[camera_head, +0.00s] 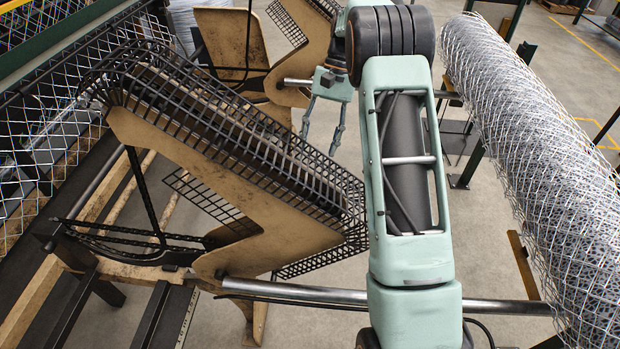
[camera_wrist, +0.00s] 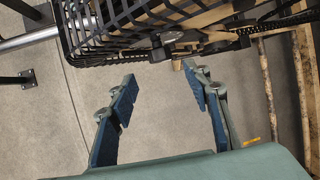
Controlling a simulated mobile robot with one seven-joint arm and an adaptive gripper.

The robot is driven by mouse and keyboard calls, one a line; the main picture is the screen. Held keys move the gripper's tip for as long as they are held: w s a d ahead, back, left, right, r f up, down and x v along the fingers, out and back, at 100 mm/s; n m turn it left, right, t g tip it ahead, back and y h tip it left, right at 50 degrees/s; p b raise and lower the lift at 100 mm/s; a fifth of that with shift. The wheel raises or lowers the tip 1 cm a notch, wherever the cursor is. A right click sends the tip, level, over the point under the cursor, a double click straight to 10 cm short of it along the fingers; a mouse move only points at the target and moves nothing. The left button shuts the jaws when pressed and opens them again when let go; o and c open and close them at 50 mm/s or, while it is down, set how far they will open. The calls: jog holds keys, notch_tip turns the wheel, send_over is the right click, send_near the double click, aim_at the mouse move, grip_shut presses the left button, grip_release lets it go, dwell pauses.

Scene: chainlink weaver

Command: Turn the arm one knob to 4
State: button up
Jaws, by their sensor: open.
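My gripper (camera_head: 319,144) is open and empty in the head view, its two thin fingers pointing down past the far right side of the large beige machine arm (camera_head: 215,182). A black wire guard (camera_head: 245,135) covers the upper side of that arm. In the wrist view my open gripper (camera_wrist: 160,75) has bare floor between its fingers, with the black wire guard (camera_wrist: 110,38) just beyond the fingertips. Small dark parts (camera_wrist: 195,45) sit beneath the guard there.
A large roll of chain-link mesh (camera_head: 540,150) stands along the right. A horizontal steel bar (camera_head: 330,295) crosses the front, below my arm. A second beige machine arm (camera_head: 305,45) is at the back. Open floor (camera_wrist: 40,120) lies left of my gripper in the wrist view.

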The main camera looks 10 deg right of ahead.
jog(key=x, duration=1)
jog(key=shift+f+p, duration=0.1)
jog(key=shift+p, duration=0.2)
jog(key=shift+c, duration=0.3)
jog(key=c, duration=1.1)
jog(key=shift+o, duration=0.2)
jog(key=shift+a, duration=0.1)
